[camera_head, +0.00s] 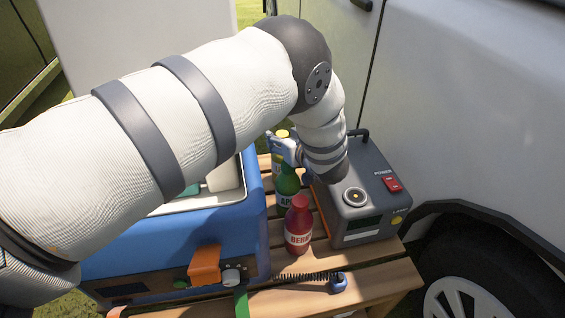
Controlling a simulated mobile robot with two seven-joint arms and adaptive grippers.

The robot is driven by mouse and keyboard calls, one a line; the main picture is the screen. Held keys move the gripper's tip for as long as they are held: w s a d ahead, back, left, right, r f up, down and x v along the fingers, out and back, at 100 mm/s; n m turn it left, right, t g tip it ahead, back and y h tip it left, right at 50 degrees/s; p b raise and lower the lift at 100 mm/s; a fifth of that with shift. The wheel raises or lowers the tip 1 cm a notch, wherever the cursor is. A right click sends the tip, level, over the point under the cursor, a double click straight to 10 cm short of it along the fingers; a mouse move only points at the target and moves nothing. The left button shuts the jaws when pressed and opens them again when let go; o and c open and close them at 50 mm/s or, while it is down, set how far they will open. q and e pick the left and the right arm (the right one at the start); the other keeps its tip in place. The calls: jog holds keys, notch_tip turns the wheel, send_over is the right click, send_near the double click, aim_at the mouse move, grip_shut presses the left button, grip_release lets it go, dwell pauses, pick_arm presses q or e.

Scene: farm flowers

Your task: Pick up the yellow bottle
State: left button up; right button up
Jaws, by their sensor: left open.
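The yellow bottle (277,163) stands at the back of a row of bottles on the slatted wooden table (373,277). Only part of its yellow body and its top show; the rest is hidden by my left gripper and the green bottle in front. My left gripper (280,145) is at the upper part of the yellow bottle, reaching in from the right side of the row. It is open, and its fingers are small and partly hidden, so contact with the bottle cannot be told. My right gripper is not in view.
A green bottle (287,187) and a red bottle (298,228) stand in front. A grey power box (366,193) is close on the right. A blue cooler (171,242) is on the left. A white vehicle (465,100) stands behind right.

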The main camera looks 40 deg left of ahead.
pick_arm(q)
jog(key=shift+r, duration=0.1)
grip_shut()
